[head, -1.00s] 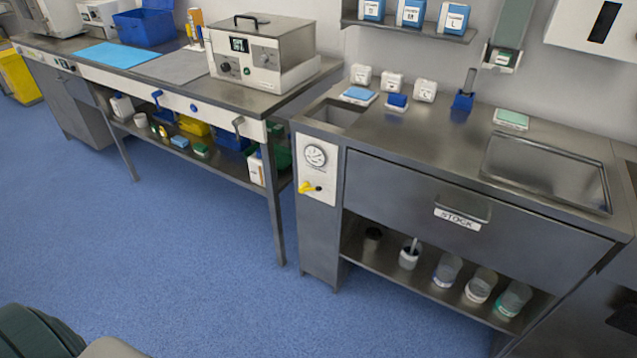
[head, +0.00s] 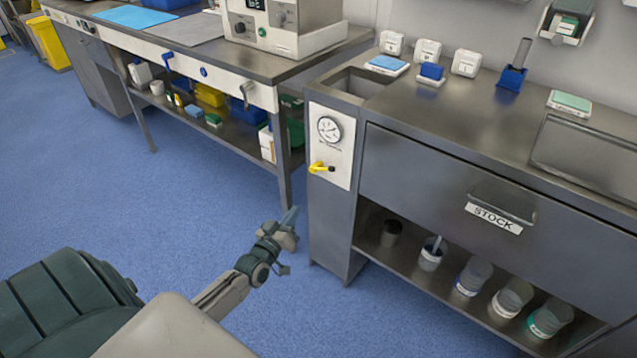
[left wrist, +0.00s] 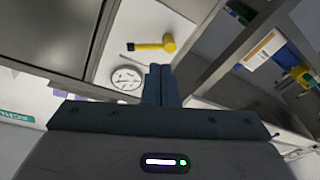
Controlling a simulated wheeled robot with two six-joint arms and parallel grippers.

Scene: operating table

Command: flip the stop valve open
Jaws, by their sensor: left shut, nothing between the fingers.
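The stop valve is a yellow lever handle (head: 321,168) on a white panel (head: 340,158) below a round pressure gauge (head: 329,129), on the front of the steel cabinet. Its handle lies about sideways, pointing left in the head view. In the left wrist view the yellow handle (left wrist: 158,44) shows beyond the fingers, with the gauge (left wrist: 127,77) near it. My left gripper (head: 291,216) is below and a little left of the valve, apart from it. Its fingers (left wrist: 161,84) are together and empty. My right gripper is not in view.
The cabinet has a drawer labelled STOCK (head: 494,217) and an open lower shelf with several jars (head: 473,277). A steel bench (head: 187,49) with a loaded undershelf stands to the left, its front leg (head: 284,160) near my left gripper. Blue floor (head: 180,200) is clear.

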